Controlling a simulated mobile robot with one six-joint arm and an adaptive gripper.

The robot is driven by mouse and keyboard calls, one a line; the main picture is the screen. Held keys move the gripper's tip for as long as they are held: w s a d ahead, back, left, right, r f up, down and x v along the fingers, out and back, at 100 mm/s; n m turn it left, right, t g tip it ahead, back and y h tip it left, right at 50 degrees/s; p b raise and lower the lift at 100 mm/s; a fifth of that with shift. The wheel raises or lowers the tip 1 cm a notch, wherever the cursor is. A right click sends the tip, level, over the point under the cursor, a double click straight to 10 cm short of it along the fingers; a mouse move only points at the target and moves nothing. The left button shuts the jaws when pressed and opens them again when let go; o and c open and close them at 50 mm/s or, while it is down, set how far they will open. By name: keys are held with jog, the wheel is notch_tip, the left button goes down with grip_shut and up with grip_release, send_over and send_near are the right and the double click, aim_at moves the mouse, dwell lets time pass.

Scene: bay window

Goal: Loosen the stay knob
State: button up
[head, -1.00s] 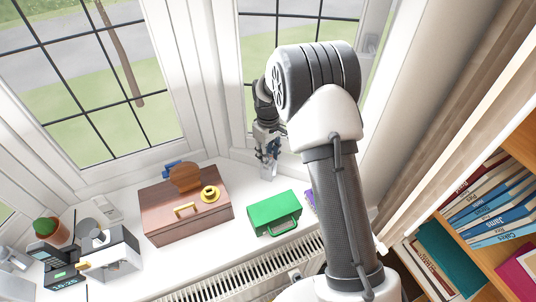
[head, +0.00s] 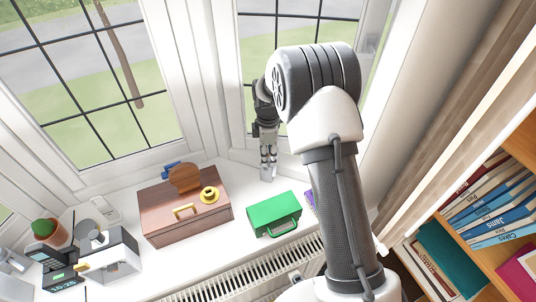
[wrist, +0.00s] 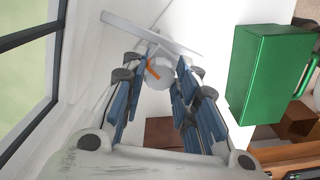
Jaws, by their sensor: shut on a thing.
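The stay knob (wrist: 155,75) is a pale grey round knob with an orange mark on its top. In the wrist view it sits between the fingertips of my gripper (wrist: 160,83), which is shut on it. A flat grey bar, the window stay (wrist: 140,32), runs just beyond the knob along the window side. In the head view my gripper (head: 268,161) points down at the sill by the right window. There the knob is small and largely hidden by the fingers.
A green box (head: 273,214) stands close to the right of my gripper in the wrist view. Window frame and glass are close beside my gripper.

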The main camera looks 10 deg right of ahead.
jog(key=shift+n, duration=0.8)
jog(key=o, duration=1.1)
jog(key=shift+c, duration=0.2)
notch_tip(320, 180, up, 12)
jog(key=shift+r, duration=0.1)
